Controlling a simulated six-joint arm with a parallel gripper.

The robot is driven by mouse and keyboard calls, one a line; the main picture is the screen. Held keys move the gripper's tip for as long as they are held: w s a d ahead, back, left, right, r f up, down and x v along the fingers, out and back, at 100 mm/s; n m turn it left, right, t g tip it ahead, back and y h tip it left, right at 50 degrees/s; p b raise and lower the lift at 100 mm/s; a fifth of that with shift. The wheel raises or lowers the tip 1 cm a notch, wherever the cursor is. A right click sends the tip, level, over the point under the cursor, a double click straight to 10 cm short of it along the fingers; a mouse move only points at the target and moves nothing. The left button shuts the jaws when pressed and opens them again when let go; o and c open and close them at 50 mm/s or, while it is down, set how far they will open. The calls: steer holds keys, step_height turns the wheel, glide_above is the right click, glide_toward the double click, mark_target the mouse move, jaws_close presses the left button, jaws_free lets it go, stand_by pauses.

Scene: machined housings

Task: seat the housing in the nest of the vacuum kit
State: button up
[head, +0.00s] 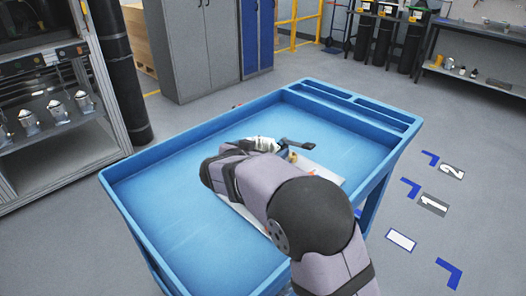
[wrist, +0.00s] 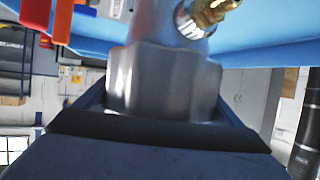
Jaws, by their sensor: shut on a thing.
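My gripper (wrist: 163,102) is shut on a grey metal housing (wrist: 160,72) with a smooth, stepped body. In the wrist view, dark jaw parts flank it left and right. A brass fitting (wrist: 212,12) shows just above the housing, close to it. In the head view, my arm bends over a pale plate (head: 323,171) on the blue cart, with a dark handle-like part (head: 297,145) and a small yellowish part (head: 293,157) near it. My arm covers much of the plate. The nest and the housing's underside cannot be made out.
The blue cart (head: 165,215) has a raised rim and shallow compartments at its far right end. Its left half is bare. Red and orange parts (wrist: 62,18) show at the wrist view's upper left. A machine (head: 60,110) stands left of the cart.

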steer(key=shift+f+b, duration=1.25)
steer(key=shift+b, duration=0.65)
steer(key=shift+b, duration=0.9)
steer(key=shift+f+b, duration=0.7)
steer(key=shift+b, duration=2.1)
stand_by(2.4)
